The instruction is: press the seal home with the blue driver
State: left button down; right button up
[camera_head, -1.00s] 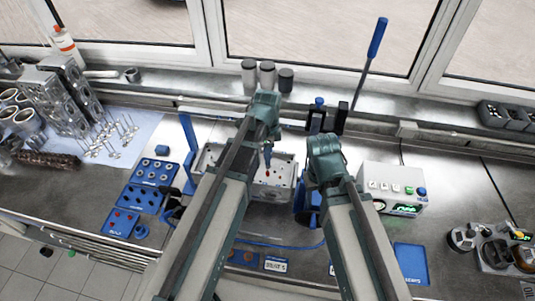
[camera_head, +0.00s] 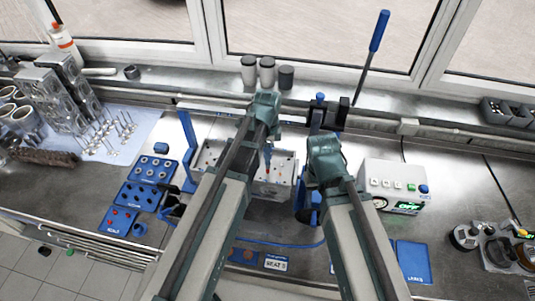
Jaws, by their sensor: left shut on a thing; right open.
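My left gripper (camera_head: 268,134) points down over the pale metal engine housing (camera_head: 276,188) in the middle of the bench. It is shut on a slim blue tool, which looks like the blue driver (camera_head: 268,151). A small red spot shows near the tool's lower end, against the housing. Whether the tool touches the housing or a seal cannot be told. My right arm ends in a teal wrist (camera_head: 325,160) at the housing's right side. The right gripper's fingers are mostly hidden behind it, and nothing is seen held there.
Blue stand posts (camera_head: 187,135) flank the housing. Blue parts trays (camera_head: 150,178) lie to the left. A grey control box (camera_head: 378,173) with a green display stands right, beside an empty blue tray (camera_head: 413,262).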

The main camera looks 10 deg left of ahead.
pick_arm(q)
jog(key=shift+f+b, duration=0.75)
jog(key=shift+f, duration=0.05)
pick_arm(e)
jog(key=shift+f, duration=0.8)
dwell(0.7)
pick_arm(q)
jog(key=shift+r, duration=0.15)
pick_arm(e)
jog(key=shift+r, duration=0.15)
dwell(0.4)
pick_arm(q)
jog(key=shift+r+p, duration=2.95)
jog(key=shift+p, duration=0.15)
pick_arm(e)
notch_tip(320, 180, up, 6)
jog(key=shift+f, duration=0.1)
pick_arm(q)
jog(key=shift+f, duration=0.1)
